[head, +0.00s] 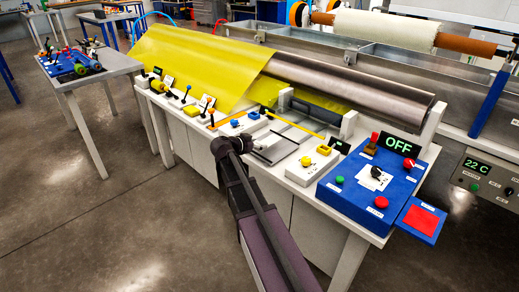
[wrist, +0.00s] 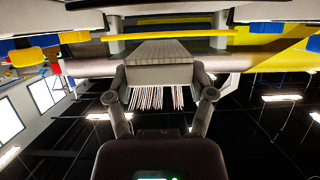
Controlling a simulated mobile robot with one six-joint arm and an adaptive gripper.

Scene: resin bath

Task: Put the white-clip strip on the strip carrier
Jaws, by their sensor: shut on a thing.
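My gripper (head: 236,143) is above the front of the white bench, near its middle. In the wrist view my gripper (wrist: 162,88) has its two fingers shut on the sides of a grey ribbed block (wrist: 160,73) with a fringe of thin pale bristles, like a brush. I see no white clip on it. In the head view the held block is too small and covered to make out. I cannot surely pick out the white-clip strip or the strip carrier in either view.
A yellow sheet (head: 195,62) drapes from a long metal roller (head: 345,88) behind the bench. A thin yellow bar (head: 297,126) crosses beside my gripper. A blue control box (head: 372,190) reading OFF stands at right. A side table (head: 92,75) holds several coloured tools.

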